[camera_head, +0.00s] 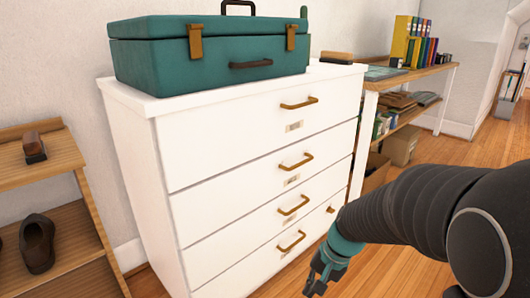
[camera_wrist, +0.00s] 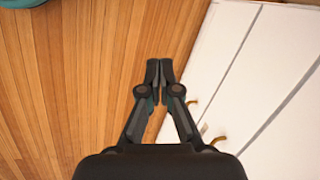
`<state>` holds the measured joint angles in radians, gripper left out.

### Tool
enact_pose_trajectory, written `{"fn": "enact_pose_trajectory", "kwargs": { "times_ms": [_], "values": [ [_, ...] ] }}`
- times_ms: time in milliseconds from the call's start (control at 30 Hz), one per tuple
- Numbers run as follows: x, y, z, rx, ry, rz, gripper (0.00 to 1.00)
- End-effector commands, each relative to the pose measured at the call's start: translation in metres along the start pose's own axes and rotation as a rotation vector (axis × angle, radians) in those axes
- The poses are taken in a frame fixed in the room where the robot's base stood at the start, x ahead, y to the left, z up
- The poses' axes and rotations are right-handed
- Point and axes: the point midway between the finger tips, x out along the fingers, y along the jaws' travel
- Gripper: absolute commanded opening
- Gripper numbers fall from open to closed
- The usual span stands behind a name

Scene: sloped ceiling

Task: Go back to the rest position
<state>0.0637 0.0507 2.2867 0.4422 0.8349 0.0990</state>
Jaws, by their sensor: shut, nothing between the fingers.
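My gripper (camera_head: 318,281) is at the lower middle of the head view, in front of the lower drawers of a white chest of drawers (camera_head: 262,131). In the wrist view my gripper (camera_wrist: 159,72) is shut and empty, with its fingertips together over the wooden floor (camera_wrist: 90,75). The chest's drawer fronts (camera_wrist: 262,75) lie to its right in that view. My dark arm comes in from the right of the head view. All the drawers look closed.
A green case (camera_head: 215,50) and a brush (camera_head: 337,57) sit on the chest. A wooden shoe rack (camera_head: 70,190) with a shoe (camera_head: 37,243) stands at left. A desk (camera_head: 415,74) with binders stands behind at right. Open floor lies at right.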

Motion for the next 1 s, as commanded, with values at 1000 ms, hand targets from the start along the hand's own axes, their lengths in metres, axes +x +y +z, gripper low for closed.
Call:
{"fn": "enact_pose_trajectory", "kwargs": {
  "times_ms": [1000],
  "values": [
    [-0.199,0.045,0.123,-0.532,0.513,0.206,0.00]
  ]
}}
